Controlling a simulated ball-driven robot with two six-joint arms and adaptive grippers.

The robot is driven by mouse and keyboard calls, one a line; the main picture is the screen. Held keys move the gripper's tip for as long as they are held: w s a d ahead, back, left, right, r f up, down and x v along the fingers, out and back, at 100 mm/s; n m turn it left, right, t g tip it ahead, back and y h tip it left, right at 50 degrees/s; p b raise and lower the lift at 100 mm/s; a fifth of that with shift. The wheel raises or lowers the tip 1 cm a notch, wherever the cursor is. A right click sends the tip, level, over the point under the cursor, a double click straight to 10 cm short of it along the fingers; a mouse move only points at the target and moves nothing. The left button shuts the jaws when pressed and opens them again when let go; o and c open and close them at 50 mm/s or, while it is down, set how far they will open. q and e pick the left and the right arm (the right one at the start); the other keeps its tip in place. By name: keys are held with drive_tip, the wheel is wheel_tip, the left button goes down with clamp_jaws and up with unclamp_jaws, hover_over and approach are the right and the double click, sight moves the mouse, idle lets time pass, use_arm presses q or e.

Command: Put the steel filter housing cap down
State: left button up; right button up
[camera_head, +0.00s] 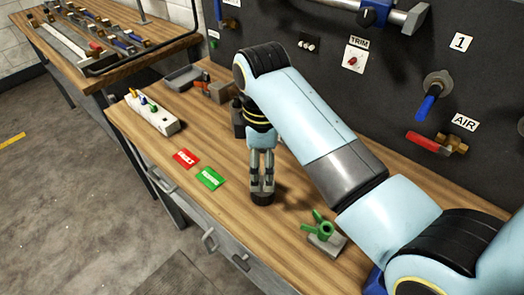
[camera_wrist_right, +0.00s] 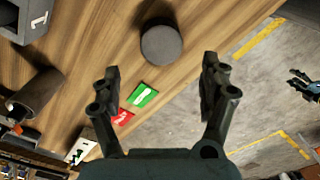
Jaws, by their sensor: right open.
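The filter housing cap (camera_head: 262,198) is a short, dark round cylinder that appears to rest on the wooden bench, near its front edge. My right gripper (camera_head: 262,187) points down directly above it. In the right wrist view the cap (camera_wrist_right: 161,45) shows its round face just beyond the fingertips, centred between them. The right fingers (camera_wrist_right: 161,72) are spread apart with nothing between them. Whether a fingertip touches the cap is unclear. A small dark gripper, seemingly my left one (camera_wrist_right: 303,83), shows at the right edge of the wrist view, too small to read.
A red card (camera_head: 186,158) and a green card (camera_head: 210,178) lie left of the cap. A green-handled part (camera_head: 323,233) stands to its right. A white block with coloured knobs (camera_head: 152,112) sits at the bench's left. A dark panel with valves (camera_head: 400,80) rises behind.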

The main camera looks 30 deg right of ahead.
sight(262, 185)
drive_tip(key=shift+r, duration=2.2)
